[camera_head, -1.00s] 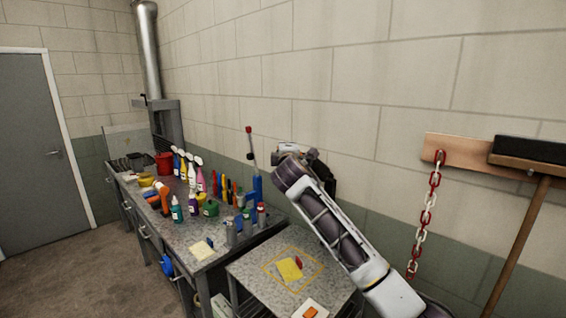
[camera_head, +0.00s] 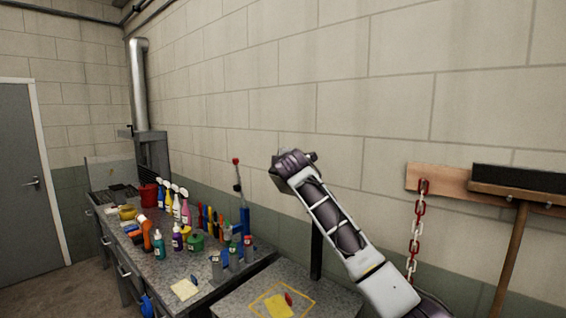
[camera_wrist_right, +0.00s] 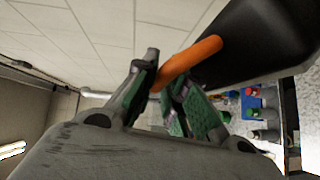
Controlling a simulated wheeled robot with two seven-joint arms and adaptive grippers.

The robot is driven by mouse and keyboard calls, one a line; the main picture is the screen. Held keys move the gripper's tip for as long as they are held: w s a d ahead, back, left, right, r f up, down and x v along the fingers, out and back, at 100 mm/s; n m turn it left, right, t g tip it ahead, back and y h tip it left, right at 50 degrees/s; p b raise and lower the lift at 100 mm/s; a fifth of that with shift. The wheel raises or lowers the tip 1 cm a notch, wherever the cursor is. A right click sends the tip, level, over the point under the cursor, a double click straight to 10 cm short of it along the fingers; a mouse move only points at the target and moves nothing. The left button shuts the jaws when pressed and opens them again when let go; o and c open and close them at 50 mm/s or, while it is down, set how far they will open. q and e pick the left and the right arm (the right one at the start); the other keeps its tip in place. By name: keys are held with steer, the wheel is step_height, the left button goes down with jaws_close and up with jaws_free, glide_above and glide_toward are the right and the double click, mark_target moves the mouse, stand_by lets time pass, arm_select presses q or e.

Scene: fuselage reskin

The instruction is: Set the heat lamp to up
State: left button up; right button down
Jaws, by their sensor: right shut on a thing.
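The heat lamp's black head (camera_wrist_right: 262,42) fills the upper right of the right wrist view, with an orange handle bar (camera_wrist_right: 190,60) sticking out of it. My right gripper (camera_wrist_right: 166,76) is shut on this orange bar, with its green-padded fingers around it. In the head view my right arm is raised in front of the wall, and its wrist hides the fingers and most of the lamp. A dark upright post (camera_head: 316,248) shows below the wrist, behind the small table. My left gripper is in neither view.
A long grey workbench (camera_head: 208,262) with spray bottles (camera_head: 177,207) and a red bucket (camera_head: 148,195) runs along the wall. A broom (camera_head: 512,250) and chain (camera_head: 416,225) hang at right.

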steer(key=shift+d, duration=0.1)
steer(key=c, duration=1.5)
jaws_free()
steer(key=shift+w, duration=0.1)
steer(key=shift+f, duration=0.1)
steer(key=shift+s, duration=0.25)
steer(key=shift+s+d+r, duration=0.2)
steer(key=shift+s+d, duration=0.15)
steer(key=shift+s, duration=1.55)
steer(key=shift+s+d+r, duration=0.2)
steer(key=shift+s+d, duration=0.1)
steer(key=shift+s, duration=1.6)
steer(key=shift+s+d+r, duration=0.2)
steer(key=shift+s+d, duration=0.15)
steer(key=shift+s, duration=1.55)
